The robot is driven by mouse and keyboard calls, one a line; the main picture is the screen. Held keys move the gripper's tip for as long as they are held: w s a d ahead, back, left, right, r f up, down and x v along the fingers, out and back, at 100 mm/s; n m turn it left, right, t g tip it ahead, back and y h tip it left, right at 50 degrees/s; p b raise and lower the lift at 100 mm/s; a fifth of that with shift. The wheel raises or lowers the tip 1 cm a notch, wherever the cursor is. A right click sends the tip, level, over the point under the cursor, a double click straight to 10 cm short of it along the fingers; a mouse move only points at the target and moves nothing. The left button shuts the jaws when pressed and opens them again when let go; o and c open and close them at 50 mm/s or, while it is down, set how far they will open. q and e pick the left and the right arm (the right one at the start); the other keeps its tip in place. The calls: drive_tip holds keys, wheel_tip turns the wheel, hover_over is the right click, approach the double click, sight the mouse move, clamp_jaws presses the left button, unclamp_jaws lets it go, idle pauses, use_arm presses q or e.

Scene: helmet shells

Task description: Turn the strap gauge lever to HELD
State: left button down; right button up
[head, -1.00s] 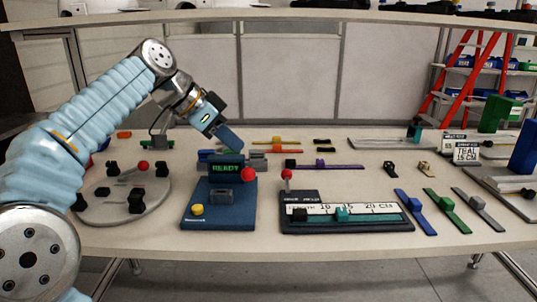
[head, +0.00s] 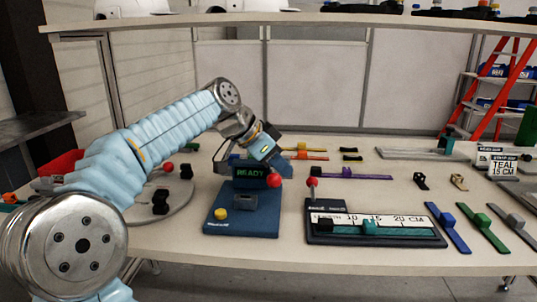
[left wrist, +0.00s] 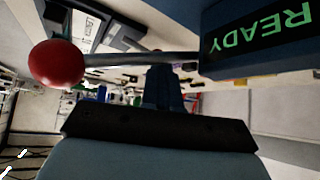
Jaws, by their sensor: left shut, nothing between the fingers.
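My right gripper is not in view.
A round grey fixture (head: 176,209) stands left of the READY device. Blue (head: 449,229) and green straps lie right of the gauge, and a purple strap (head: 350,176) lies behind it. A sign (head: 503,167) reads TEAL 15 CM. Bare table lies in front.

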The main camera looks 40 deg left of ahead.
sight(308, 181)
use_arm(q)
drive_tip(key=w+f, duration=0.1)
drive_tip(key=w+d+f, duration=0.2)
drive_tip(key=w, duration=0.1)
drive_tip(key=shift+d, duration=0.25)
